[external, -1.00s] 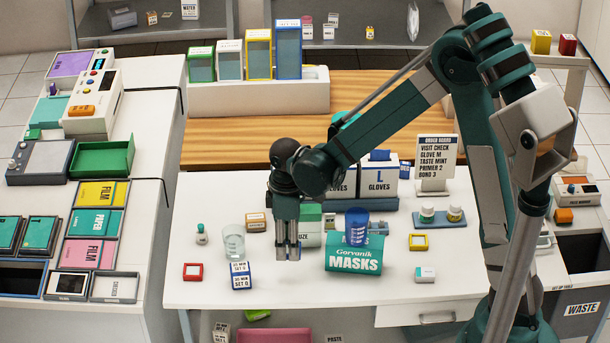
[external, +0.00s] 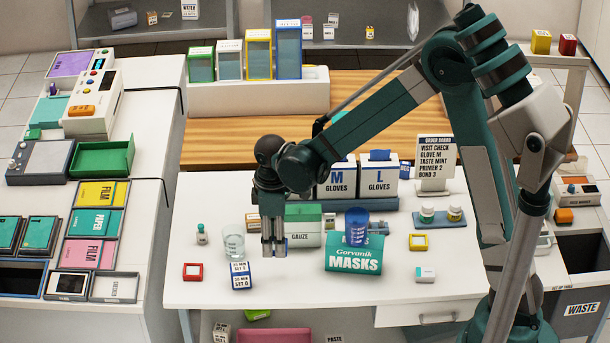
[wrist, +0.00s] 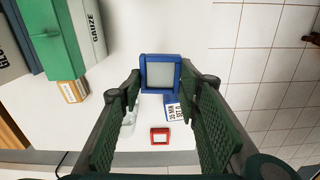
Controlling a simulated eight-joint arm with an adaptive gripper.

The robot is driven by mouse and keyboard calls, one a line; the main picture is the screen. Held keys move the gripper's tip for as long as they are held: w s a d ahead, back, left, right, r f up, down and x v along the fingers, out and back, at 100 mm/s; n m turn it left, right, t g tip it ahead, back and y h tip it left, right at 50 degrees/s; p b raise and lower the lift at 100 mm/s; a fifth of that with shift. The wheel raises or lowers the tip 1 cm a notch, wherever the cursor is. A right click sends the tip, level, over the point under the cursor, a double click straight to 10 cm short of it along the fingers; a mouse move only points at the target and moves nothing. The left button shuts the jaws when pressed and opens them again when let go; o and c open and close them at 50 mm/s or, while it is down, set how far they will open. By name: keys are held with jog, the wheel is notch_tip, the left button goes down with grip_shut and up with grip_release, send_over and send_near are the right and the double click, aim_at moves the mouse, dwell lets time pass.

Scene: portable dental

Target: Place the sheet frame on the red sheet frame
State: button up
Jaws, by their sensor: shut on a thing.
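My gripper (external: 273,250) points down over the white table, left of the masks box. In the wrist view my gripper (wrist: 163,90) is shut on a blue square sheet frame (wrist: 144,72) with a pale grey panel, held between the fingertips. In the external view the fingers mostly hide this blue frame. The red sheet frame (external: 193,279) lies flat on the table, left of my gripper and apart from it. It also shows in the wrist view (wrist: 160,146), below the held frame.
A clear glass (external: 233,242) and a blue-and-white set box (external: 241,275) stand between my gripper and the red frame. The gauze box (external: 303,238) is close behind on the right, the masks box (external: 353,262) farther right. A yellow frame (external: 418,249) lies beyond.

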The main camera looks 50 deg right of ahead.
jog(key=w+a+r, duration=0.2)
jog(key=w+a, duration=1.4)
jog(key=w, duration=0.2)
jog(key=shift+a+n+p, duration=0.25)
jog(key=shift+n+p, duration=0.1)
jog(key=shift+n, duration=0.05)
send_over(191, 271)
jog(key=shift+f, duration=3.1)
jog(key=shift+f+b, duration=0.4)
jog(key=shift+f, duration=1.45)
jog(key=shift+f, duration=0.3)
jog(key=o, duration=0.7)
